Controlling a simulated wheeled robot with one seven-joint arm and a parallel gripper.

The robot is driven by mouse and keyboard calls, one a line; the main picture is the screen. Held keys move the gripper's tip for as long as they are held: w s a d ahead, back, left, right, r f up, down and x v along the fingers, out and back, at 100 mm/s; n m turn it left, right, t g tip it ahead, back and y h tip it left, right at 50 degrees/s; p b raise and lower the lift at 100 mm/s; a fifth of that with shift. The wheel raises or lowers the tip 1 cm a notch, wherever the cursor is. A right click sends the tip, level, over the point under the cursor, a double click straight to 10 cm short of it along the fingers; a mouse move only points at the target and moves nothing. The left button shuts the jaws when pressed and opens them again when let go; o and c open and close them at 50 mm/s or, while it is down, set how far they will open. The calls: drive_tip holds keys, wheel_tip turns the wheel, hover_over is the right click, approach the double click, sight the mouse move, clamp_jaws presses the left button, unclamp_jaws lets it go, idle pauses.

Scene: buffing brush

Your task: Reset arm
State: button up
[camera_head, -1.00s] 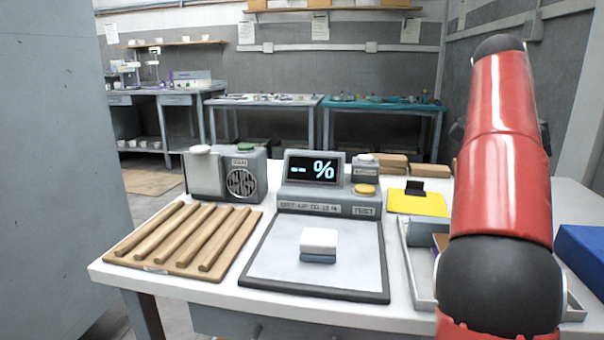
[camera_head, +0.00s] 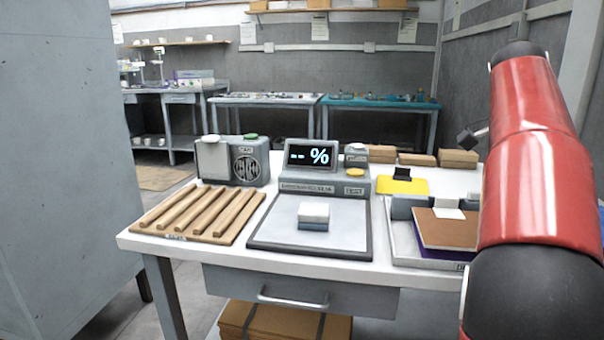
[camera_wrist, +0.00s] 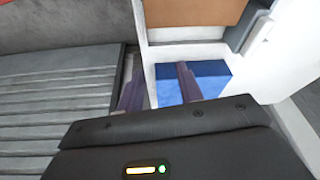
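My red and black arm (camera_head: 530,165) rises along the right side of the head view, over the right end of the white workbench (camera_head: 160,243). It hides part of that end. My gripper (camera_wrist: 160,86) shows in the wrist view with its two dark fingers apart and nothing between them. A blue surface (camera_wrist: 205,84) lies beyond the right finger, and a grey ribbed surface (camera_wrist: 50,105) is at the left. I cannot tell how far the fingers are from either. In the head view my gripper cannot be made out clearly.
On the bench are a slatted wooden rack (camera_head: 195,213), a meter (camera_head: 322,185), a block (camera_head: 313,216) on a grey pad (camera_head: 275,232), a yellow pad (camera_head: 402,186) and a tray (camera_head: 400,250) holding a brown board (camera_head: 450,230). A grey cabinet (camera_head: 60,150) stands at the left.

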drive_tip(key=s+a+f+n+t+y, duration=0.1)
drive_tip(key=s+a+f+n+t, duration=0.1)
drive_tip(key=s+a+f+n, duration=0.3)
drive_tip(key=s+a+f+n+t+y, duration=0.1)
drive_tip(key=s+a+f+n, duration=0.4)
drive_tip(key=a+f, duration=0.5)
drive_tip(key=s+a+f+n+t+y, duration=0.1)
drive_tip(key=s+a+f+n+t, duration=0.1)
drive_tip(key=s+a+f+n, duration=0.4)
drive_tip(key=a+f+n, duration=0.1)
drive_tip(key=a+n, duration=0.1)
drive_tip(key=a, duration=0.1)
drive_tip(key=shift+a+f+t+y, duration=0.15)
drive_tip(key=shift+f+t+y, duration=0.15)
drive_tip(key=shift+f, duration=0.05)
idle(0.5)
